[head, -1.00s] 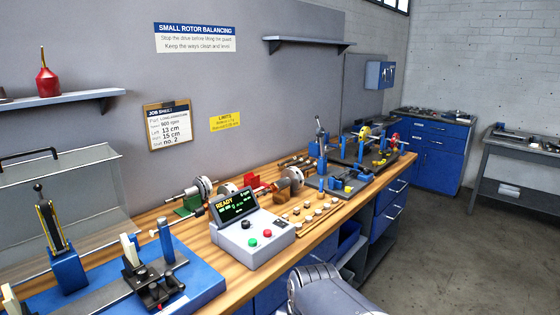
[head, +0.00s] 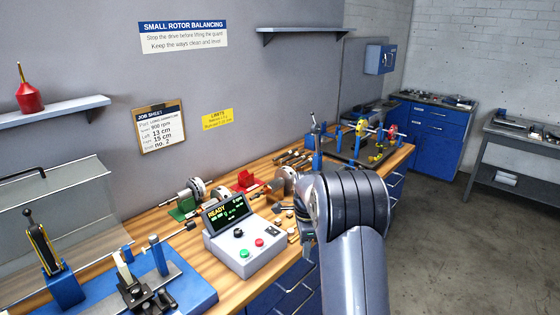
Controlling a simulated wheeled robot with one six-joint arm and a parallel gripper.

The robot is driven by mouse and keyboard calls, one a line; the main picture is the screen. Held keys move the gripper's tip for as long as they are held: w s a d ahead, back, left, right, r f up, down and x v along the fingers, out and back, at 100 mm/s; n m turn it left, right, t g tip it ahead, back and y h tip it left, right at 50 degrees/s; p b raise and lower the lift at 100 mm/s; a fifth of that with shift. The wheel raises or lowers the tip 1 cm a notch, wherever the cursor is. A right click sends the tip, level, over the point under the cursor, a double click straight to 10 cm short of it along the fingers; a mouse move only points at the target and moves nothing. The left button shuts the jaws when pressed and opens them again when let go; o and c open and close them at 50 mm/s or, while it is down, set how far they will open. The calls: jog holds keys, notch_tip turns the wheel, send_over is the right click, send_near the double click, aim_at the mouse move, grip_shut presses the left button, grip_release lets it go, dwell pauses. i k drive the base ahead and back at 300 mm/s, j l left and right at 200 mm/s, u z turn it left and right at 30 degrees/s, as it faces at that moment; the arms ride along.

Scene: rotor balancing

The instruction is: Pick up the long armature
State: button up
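Several rotors lie on the wooden bench behind the control box. One silver rotor with a long thin shaft (head: 198,188) rests on a green cradle (head: 181,212). Another rotor with a copper-coloured body (head: 284,180) sits to the right, near a red cradle (head: 246,180). I cannot tell for certain which is the long armature. My arm rises in the right foreground and hides part of the bench. My gripper is not visible, so its state does not show.
The control box (head: 243,249) reads READY. A blue balancing machine bed (head: 197,290) fills the near left. A dark board (head: 352,149) with blue and yellow fixtures stands at the far right bench end. The job sheet (head: 160,126) names a long armature.

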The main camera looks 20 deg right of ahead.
aim_at(285, 176)
jog(key=i+l, duration=0.4)
jog(key=l, duration=0.15)
jog(key=i+l, duration=0.85)
jog(key=l, duration=0.25)
jog(key=i+l+u, duration=0.2)
jog(key=u, duration=0.15)
jog(key=i+l+u, duration=0.15)
jog(key=l+u, duration=0.15)
jog(key=i+l+u, duration=0.1)
jog(key=l+u, duration=0.35)
jog(key=u, duration=0.3)
